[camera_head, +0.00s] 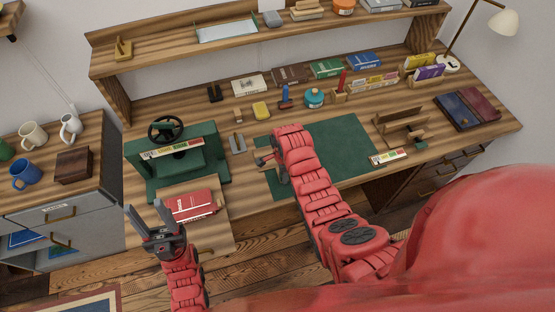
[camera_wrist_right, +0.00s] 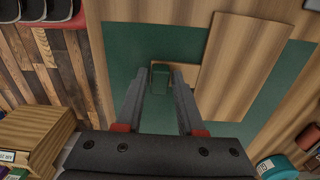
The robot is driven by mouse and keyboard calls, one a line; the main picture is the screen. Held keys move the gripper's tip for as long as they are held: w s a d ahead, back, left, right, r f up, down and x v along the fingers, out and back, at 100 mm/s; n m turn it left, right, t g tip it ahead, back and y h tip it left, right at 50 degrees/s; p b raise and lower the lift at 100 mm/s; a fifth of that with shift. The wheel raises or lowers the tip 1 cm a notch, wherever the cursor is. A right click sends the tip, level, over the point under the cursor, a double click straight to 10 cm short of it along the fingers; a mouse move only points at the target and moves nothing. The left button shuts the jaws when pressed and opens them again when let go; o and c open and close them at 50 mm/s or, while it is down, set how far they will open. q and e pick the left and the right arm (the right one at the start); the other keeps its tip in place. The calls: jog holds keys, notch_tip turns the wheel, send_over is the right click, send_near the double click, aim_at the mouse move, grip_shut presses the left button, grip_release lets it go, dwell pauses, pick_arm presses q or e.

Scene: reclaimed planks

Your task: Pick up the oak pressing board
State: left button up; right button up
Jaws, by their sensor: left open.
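A flat, light wood board (camera_wrist_right: 238,68), which looks like the oak pressing board, lies on the green mat (camera_wrist_right: 192,45) in the right wrist view. My right gripper (camera_wrist_right: 162,70) points down over the mat beside the board's left side there. Its fingers are apart, with a small dark green block (camera_wrist_right: 160,78) seen between the tips; I cannot tell whether they touch it. In the head view my right gripper (camera_head: 264,160) is over the mat's left part, and my arm hides much there. My left gripper (camera_head: 146,208) is open and empty near the desk's front left.
A green press (camera_head: 178,172) stands left, with a red book (camera_head: 190,205) in front. A wooden stand (camera_head: 402,128) is right of the mat. Jars, books and tools line the back. The mat's right part (camera_head: 345,145) is clear.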

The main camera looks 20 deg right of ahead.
grip_shut()
jog(key=shift+r, duration=0.15)
